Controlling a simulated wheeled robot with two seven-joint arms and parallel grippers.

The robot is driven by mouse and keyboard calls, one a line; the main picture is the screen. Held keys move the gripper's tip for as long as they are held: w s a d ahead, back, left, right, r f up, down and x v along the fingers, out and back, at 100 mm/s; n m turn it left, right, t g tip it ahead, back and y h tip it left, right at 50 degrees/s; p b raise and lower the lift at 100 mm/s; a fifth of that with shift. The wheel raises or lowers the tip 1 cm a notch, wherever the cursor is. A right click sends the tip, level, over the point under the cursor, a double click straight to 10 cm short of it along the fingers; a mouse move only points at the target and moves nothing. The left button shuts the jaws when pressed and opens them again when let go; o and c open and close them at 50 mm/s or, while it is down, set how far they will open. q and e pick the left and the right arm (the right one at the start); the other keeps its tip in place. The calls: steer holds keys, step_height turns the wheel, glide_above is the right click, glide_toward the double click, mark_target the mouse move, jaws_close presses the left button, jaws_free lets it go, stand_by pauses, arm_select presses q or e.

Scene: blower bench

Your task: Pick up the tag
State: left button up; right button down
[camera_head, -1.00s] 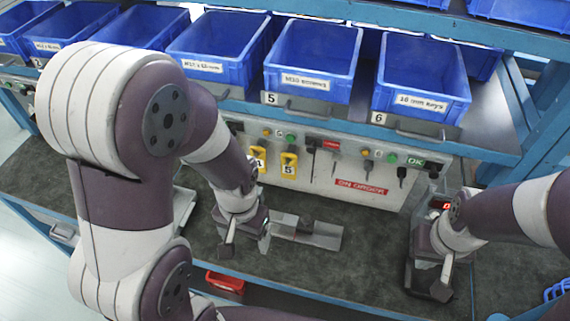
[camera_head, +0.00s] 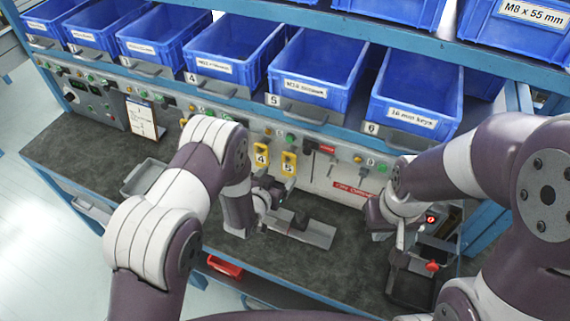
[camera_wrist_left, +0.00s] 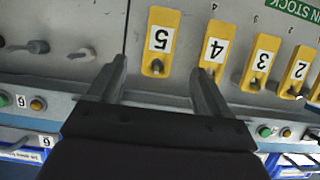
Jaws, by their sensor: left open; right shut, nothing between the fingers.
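Yellow tags with black numbers hang on pegs along the grey panel of the bench. Tag 4 (camera_head: 261,156) and tag 5 (camera_head: 289,163) show in the head view. In the left wrist view, tag 5 (camera_wrist_left: 160,42) lies between the lines of the two fingers, and tag 4 (camera_wrist_left: 215,45) is beyond the right fingertip. My left gripper (camera_head: 272,190) is open and empty, pointing at the panel just below these tags; its fingers also show in the left wrist view (camera_wrist_left: 162,75). My right gripper (camera_head: 400,243) is shut and empty, pointing down at the right of the bench.
More yellow tags, such as tag 3 (camera_wrist_left: 260,62), hang close beside tag 4. A grey metal fixture (camera_head: 310,230) lies on the mat below my left gripper. A device with a red knob (camera_head: 432,266) stands by my right gripper. Blue bins (camera_head: 318,70) line the shelf above.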

mark_target(288, 165)
arm_select(q)
steer(key=p+x, duration=0.2)
steer(key=x, duration=0.6)
steer(key=shift+w, duration=0.15)
steer(key=shift+w+d+f, duration=0.2)
steer(key=shift+w+f, duration=0.15)
steer(key=shift+w, duration=0.05)
steer(key=c, duration=1)
